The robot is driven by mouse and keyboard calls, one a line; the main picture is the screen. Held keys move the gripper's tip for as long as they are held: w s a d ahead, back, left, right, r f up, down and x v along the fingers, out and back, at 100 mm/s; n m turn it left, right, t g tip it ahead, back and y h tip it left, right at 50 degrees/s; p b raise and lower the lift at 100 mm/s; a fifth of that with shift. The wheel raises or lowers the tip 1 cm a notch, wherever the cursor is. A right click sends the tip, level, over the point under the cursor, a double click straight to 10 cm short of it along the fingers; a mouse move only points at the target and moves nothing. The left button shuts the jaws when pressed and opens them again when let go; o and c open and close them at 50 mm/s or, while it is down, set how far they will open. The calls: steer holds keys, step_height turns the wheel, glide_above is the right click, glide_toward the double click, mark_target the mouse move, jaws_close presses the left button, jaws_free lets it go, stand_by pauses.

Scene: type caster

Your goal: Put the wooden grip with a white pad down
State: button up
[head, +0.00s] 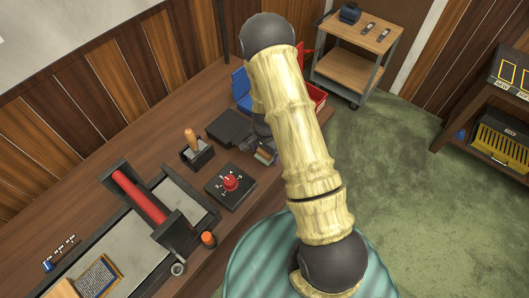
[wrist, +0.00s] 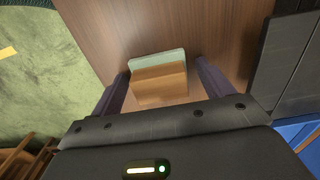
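The wooden grip with a white pad (wrist: 160,84) lies between my gripper's two dark fingers in the wrist view. Its pale pad shows along the far side of the brown wood. My gripper (wrist: 163,72) is open around it, with a narrow strip of table visible beside the right finger; the left finger is very close to the wood. In the head view my gripper (head: 263,145) is low over the right part of the brown workbench (head: 112,192), with the grip partly hidden beneath it. I cannot tell for certain whether the grip touches the bench.
A black box with a red knob (head: 230,183), a wooden-handled tool in a dark holder (head: 196,150) and a flat dark block (head: 229,127) stand nearby. A blue bin (head: 241,88) and a red bin (head: 317,96) are behind my arm. The bench's front edge is close.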

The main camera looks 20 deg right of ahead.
stand_by(0.3)
step_height(320, 180, up, 12)
steer(key=b, duration=0.2)
steer(key=shift+r, duration=0.15)
stand_by(0.3)
stand_by(0.4)
steer(key=s+r+n+t, duration=0.2)
steer(key=s+r+n, duration=0.8)
steer(key=s+r, duration=0.3)
steer(key=shift+s+n+t, duration=0.3)
steer(key=shift+s+n, duration=0.1)
steer(key=shift+s, duration=0.3)
steer(key=shift+a, duration=0.1)
